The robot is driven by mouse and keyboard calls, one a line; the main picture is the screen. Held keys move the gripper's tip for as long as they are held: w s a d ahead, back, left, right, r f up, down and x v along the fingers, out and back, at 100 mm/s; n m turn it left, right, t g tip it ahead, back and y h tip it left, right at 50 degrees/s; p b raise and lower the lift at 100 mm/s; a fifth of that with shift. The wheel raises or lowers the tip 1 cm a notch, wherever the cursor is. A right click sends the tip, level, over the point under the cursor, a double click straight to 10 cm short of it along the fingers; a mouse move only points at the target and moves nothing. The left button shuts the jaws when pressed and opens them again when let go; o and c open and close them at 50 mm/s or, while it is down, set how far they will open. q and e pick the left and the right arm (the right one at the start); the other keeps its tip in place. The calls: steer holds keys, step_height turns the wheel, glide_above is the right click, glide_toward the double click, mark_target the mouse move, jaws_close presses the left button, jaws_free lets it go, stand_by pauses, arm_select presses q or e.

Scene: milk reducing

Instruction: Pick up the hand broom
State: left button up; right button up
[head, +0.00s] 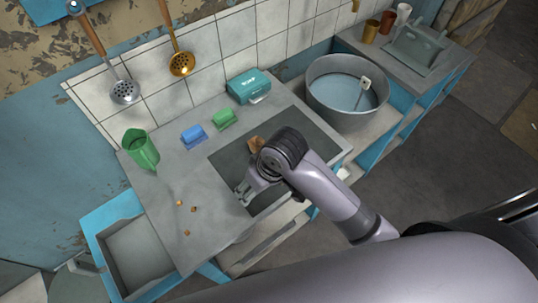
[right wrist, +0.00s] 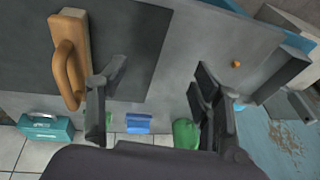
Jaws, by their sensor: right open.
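A wooden block with a loop handle, which looks like the hand broom (right wrist: 70,55), lies on the dark panel in the right wrist view; no bristles show. In the head view only a brown part of it (head: 256,144) shows behind my arm. My right gripper (head: 243,192) is open and empty over the near-left part of the panel. In the right wrist view its fingers (right wrist: 155,88) stand apart, with the wooden piece left of the left finger and not between them. My left gripper is not in view.
A green pitcher (head: 141,150), blue sponge (head: 193,136), green sponge (head: 224,119) and teal box (head: 249,86) stand along the counter's back. Several brown crumbs (head: 187,208) lie at its left. A round metal basin (head: 346,90) is at right. Ladles hang from the wall.

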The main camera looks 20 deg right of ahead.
steer(key=w+d+r+g+h, duration=0.1)
steer(key=w+d+r+h, duration=0.25)
steer(key=w+r, duration=0.6)
steer(key=shift+h, duration=0.45)
steer(key=w+d+f, duration=0.1)
steer(key=f, duration=0.4)
steer(key=w+d+f, duration=0.1)
steer(key=f, duration=0.5)
steer(key=w+d+f, duration=0.1)
steer(key=f, duration=0.5)
steer(key=shift+w+d+f, duration=0.25)
steer(key=shift+w, duration=0.1)
steer(key=shift+f, duration=0.45)
steer(key=c, duration=1.4)
